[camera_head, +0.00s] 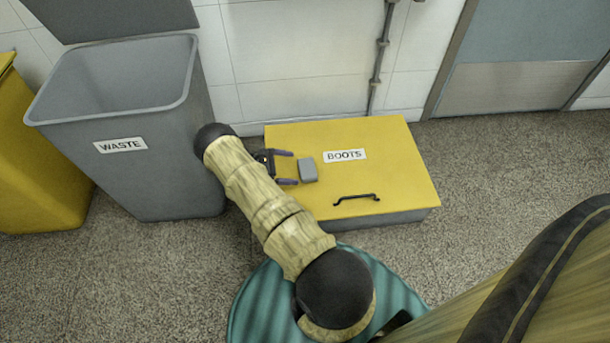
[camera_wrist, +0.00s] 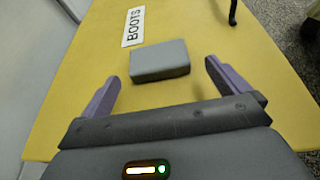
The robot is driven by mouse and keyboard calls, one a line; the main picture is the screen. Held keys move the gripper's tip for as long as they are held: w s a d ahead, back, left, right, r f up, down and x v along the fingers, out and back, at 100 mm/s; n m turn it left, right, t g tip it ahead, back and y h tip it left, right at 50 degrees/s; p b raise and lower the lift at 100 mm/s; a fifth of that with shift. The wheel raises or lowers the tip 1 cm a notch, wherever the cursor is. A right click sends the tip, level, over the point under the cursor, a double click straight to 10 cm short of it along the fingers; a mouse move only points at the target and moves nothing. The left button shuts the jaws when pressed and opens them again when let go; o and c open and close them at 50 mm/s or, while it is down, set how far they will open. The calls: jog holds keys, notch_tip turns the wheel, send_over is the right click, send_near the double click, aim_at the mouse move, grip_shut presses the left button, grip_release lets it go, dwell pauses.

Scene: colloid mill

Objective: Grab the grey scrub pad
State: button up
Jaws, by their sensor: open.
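The grey scrub pad (camera_head: 307,170) is a small rounded block lying on the yellow lid of the boots box (camera_head: 400,170), left of the lid's label. In the wrist view the pad (camera_wrist: 159,61) lies just ahead of my gripper, roughly between the lines of its two purple fingers. My gripper (camera_head: 287,168) is open and empty, low over the left part of the lid, with its fingers pointing right toward the pad. In the wrist view my gripper (camera_wrist: 162,85) shows a wide gap between the fingertips. I cannot tell whether the fingertips touch the lid.
A white BOOTS label (camera_head: 344,155) and a dark handle (camera_head: 357,198) are on the lid. A tall grey waste bin (camera_head: 150,170) stands left of my arm, with a yellow bin (camera_head: 35,170) beyond it. A pipe (camera_head: 379,60) runs down the wall behind. Floor to the right is clear.

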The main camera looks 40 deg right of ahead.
aim_at(305, 168)
jog(key=shift+w+f, duration=0.1)
jog(key=shift+w, duration=0.05)
jog(key=shift+s, duration=0.2)
jog(key=shift+s+d+f+b, duration=0.3)
jog(key=shift+d+f+b, duration=0.05)
jog(key=shift+d, duration=0.15)
jog(key=shift+s+d, duration=0.2)
jog(key=shift+d, duration=0.2)
jog(key=shift+f, duration=0.1)
jog(key=shift+b+x, duration=0.75)
jog(key=b+x, duration=0.2)
jog(key=x, duration=0.1)
jog(key=shift+w+d, duration=0.2)
jog(key=shift+d, duration=0.05)
jog(key=shift+s+d, duration=0.15)
jog(key=shift+d, duration=0.1)
